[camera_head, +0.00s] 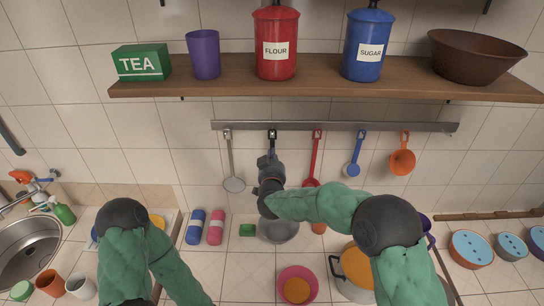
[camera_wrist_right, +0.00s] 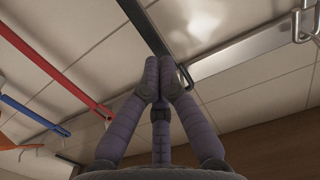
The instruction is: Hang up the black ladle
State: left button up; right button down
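The black ladle's handle (camera_head: 272,140) shows at the hanging rail (camera_head: 340,126), above my right gripper in the head view. My right gripper (camera_head: 270,178) is just below the rail, with its fingers together at the handle. In the right wrist view the fingertips (camera_wrist_right: 166,72) close at the dark handle (camera_wrist_right: 143,25), which runs up past them close to the rail (camera_wrist_right: 235,62). I cannot tell whether its end sits on a hook. The ladle's bowl is hidden or cannot be told apart. My left arm is low at the left; its gripper is out of view.
A grey ladle (camera_head: 229,160) hangs left of my gripper; red (camera_head: 317,150), blue (camera_head: 354,165) and orange (camera_head: 402,160) utensils hang to the right. A shelf (camera_head: 215,88) with canisters is above. A grey bowl (camera_head: 278,231) and a pot (camera_head: 355,268) are below.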

aim_at(273, 145)
jog(key=shift+w+d, duration=0.1)
jog(key=shift+w, duration=2)
dwell(0.4)
jog(key=shift+s+b, duration=0.4)
jog(key=shift+s, duration=1.25)
dwell(2.9)
jog(key=shift+s+d, duration=0.1)
jog(key=shift+s, duration=2.3)
